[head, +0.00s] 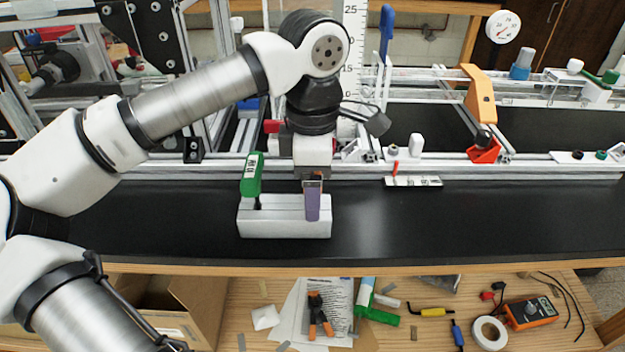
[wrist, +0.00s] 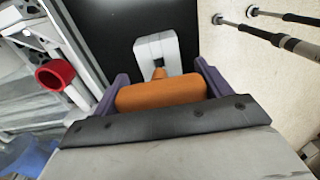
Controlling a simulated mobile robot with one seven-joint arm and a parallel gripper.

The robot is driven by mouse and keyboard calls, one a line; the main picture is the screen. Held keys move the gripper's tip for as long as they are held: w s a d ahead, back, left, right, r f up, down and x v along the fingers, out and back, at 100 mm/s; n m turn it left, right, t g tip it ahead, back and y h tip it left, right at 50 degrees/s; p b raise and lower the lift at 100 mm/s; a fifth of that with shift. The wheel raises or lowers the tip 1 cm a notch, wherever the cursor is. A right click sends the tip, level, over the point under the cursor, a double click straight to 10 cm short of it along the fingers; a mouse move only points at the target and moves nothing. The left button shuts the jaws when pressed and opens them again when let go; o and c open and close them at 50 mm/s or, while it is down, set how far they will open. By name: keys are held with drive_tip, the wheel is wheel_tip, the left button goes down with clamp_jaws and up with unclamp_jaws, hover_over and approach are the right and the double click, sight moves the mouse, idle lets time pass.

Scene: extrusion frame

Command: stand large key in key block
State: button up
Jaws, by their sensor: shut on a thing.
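My gripper (head: 312,203) has purple fingers and is shut on a key with a thick orange handle (wrist: 160,94). It holds the key over the right end of the white key block (head: 285,229), which lies on the black bench top. In the wrist view the key's narrow tip points at the dark square hole in the block (wrist: 143,50); I cannot tell whether the tip has entered it. A green-handled key (head: 251,174) stands upright, slightly tilted, at the block's left end. In the head view my fingers hide most of the orange key.
An aluminium extrusion rail (head: 520,166) runs behind the block. A small white labelled plate (head: 413,182) lies to the right by the rail. The black bench top (head: 480,220) right of the block is clear. A lower wooden shelf holds a multimeter (head: 530,312) and tools.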

drive_tip(key=o, duration=1.2)
